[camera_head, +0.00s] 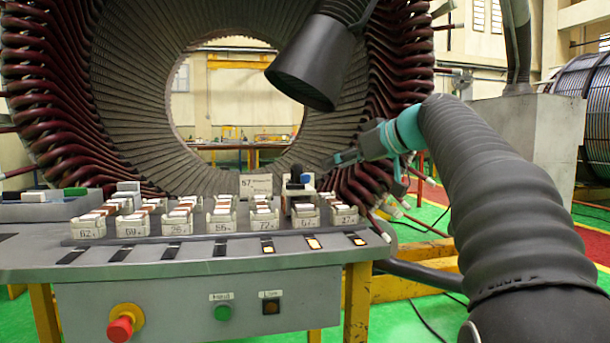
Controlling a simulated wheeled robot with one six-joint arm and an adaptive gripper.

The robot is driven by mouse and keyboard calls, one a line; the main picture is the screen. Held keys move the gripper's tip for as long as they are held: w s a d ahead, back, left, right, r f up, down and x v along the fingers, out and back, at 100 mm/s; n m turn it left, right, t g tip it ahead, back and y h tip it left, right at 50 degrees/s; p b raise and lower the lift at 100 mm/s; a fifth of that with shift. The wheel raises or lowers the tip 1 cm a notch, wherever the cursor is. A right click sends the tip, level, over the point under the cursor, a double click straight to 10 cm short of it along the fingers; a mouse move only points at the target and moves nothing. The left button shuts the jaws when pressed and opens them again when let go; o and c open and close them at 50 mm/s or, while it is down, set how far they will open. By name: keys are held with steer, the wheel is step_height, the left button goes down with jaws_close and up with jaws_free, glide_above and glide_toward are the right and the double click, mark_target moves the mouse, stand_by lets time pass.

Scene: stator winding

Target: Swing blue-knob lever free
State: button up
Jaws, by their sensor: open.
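A small clamp-like device (299,186) with a dark upper part and a touch of blue (309,178) stands at the back right of the bench, behind the holder labelled 61. The blue spot may be the lever's knob; it is too small to tell, and the lever's shape is not clear. My gripper (335,161) comes in from the right, with a teal wrist and grey fingers. It is open, seen edge-on, with its tips just right of the device. I see nothing held, and a gap to the blue part seems to show.
The grey bench (200,255) bears a row of numbered white holders (207,222) and a numbered card (257,184). A red emergency button (121,328) is on its front. The big stator (120,90) rises behind. A dark lamp-like cone (312,62) hangs above my gripper.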

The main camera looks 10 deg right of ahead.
mark_target(309, 177)
steer(key=x, duration=0.9)
steer(key=shift+w+a, duration=0.1)
steer(key=shift+a, duration=0.15)
